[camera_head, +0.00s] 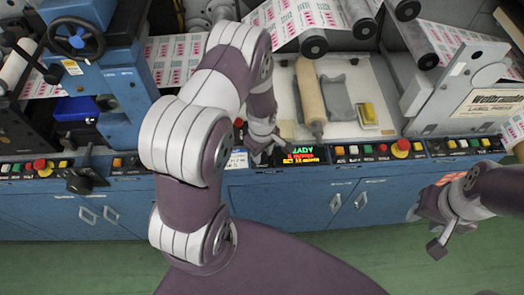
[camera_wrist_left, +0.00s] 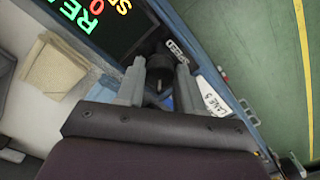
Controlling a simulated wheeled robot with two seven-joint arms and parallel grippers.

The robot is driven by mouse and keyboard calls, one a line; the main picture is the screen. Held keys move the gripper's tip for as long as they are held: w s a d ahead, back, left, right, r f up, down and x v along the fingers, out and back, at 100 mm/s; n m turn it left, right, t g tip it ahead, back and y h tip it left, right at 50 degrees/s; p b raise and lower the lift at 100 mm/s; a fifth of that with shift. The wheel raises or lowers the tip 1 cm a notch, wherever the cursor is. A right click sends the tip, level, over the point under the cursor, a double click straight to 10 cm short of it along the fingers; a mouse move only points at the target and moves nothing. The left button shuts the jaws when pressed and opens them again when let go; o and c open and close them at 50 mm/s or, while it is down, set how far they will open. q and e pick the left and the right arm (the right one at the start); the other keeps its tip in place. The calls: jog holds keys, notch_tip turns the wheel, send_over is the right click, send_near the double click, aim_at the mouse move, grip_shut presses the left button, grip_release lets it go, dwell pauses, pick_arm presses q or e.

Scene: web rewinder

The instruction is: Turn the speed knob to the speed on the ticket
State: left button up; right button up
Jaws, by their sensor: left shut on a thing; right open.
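The speed knob (camera_wrist_left: 157,62) is a dark round knob beside a "SPEED" label in the left wrist view. My left gripper (camera_wrist_left: 160,78) is shut on it, one finger on each side; the fingers hide part of it. In the head view my left gripper (camera_head: 270,152) is at the console front, left of the display, and the knob is hidden there. The display (camera_head: 298,155) shows green and red text, partly covered; it also shows at the top of the left wrist view (camera_wrist_left: 100,18). A white card with small writing (camera_head: 237,160), possibly the ticket, is left of the gripper. My right gripper (camera_head: 425,231) is open and empty.
Buttons and a red emergency stop (camera_head: 401,148) line the console right of the display. A "LANE 5" label (camera_wrist_left: 215,102) is near the knob. The green floor is clear.

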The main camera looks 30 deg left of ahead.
aim_at(262, 154)
pick_arm(q)
jog(key=shift+r+m, duration=0.1)
jog(key=shift+m, duration=0.3)
jog(key=shift+w+m, duration=0.15)
jog(key=shift+m, duration=2.25)
jog(key=o, duration=0.8)
jog(key=shift+c, duration=0.2)
notch_tip(262, 154, up, 13)
jog(key=b, duration=0.1)
